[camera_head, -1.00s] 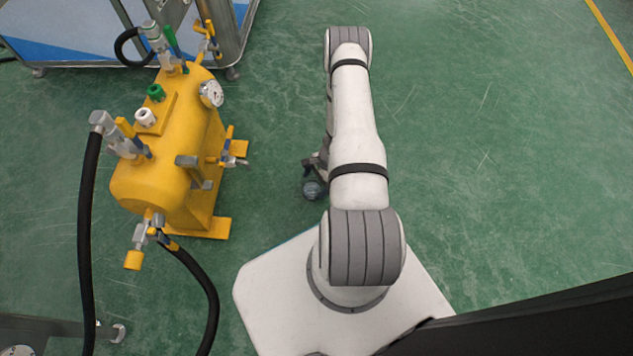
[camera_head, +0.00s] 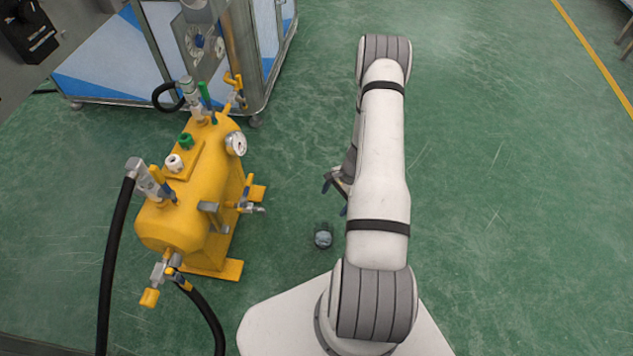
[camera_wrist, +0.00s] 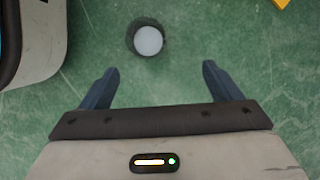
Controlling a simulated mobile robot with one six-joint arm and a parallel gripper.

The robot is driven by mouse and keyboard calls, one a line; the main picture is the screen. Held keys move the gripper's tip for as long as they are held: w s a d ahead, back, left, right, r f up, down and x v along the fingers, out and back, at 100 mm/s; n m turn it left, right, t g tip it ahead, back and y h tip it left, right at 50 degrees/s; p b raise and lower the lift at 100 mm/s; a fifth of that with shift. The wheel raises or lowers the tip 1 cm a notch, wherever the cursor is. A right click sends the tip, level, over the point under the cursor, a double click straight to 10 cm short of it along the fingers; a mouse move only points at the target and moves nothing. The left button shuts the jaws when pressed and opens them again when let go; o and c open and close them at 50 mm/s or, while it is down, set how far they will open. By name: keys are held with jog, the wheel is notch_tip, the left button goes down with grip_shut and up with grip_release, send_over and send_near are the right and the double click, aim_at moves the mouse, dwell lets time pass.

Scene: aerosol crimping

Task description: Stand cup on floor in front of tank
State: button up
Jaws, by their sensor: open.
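The cup (camera_head: 323,236) is a small dark cup with a pale, light-grey inside. It stands upright on the green floor, to the right of the yellow tank (camera_head: 190,215) and apart from it. In the wrist view the cup (camera_wrist: 148,39) lies beyond the fingertips, between their lines and not touching them. My gripper (camera_wrist: 160,78) is open and empty, with its two blue-grey fingers spread. In the head view my gripper (camera_head: 335,188) is partly hidden behind my arm, apart from the cup.
Black hoses (camera_head: 113,265) run from the tank down the left side. A blue and white machine (camera_head: 120,60) with a metal frame stands behind the tank. Yellow foot plates stick out from the tank's base. The floor (camera_head: 520,200) on the right is clear.

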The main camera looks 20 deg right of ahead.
jog(key=w+a+r+n+h, duration=0.1)
jog(key=a+r+n, duration=0.35)
jog(key=r, duration=0.85)
jog(key=w+a+r+n, duration=0.1)
jog(key=a+r+n, duration=0.3)
jog(key=r, duration=1)
jog(key=s+a+r+n+h, duration=0.1)
jog(key=s+a+r+n, duration=0.1)
jog(key=s+r, duration=0.3)
jog(key=s+a+r+n+h, duration=0.1)
jog(key=s+a+r+n, duration=0.2)
jog(key=s+r, duration=0.3)
jog(key=s+a+r+n+t+h, duration=0.1)
jog(key=s+a+r+n, duration=0.1)
jog(key=s+r, duration=0.4)
jog(key=shift+s+a+r, duration=0.15)
jog(key=shift+a+r, duration=0.35)
jog(key=shift+a, duration=0.35)
jog(key=shift+n, duration=0.25)
notch_tip(320, 180, up, 34)
jog(key=t+p, duration=0.1)
jog(key=p, duration=2.9)
jog(key=shift+f+t+p, duration=0.25)
jog(key=shift+t+p, duration=0.05)
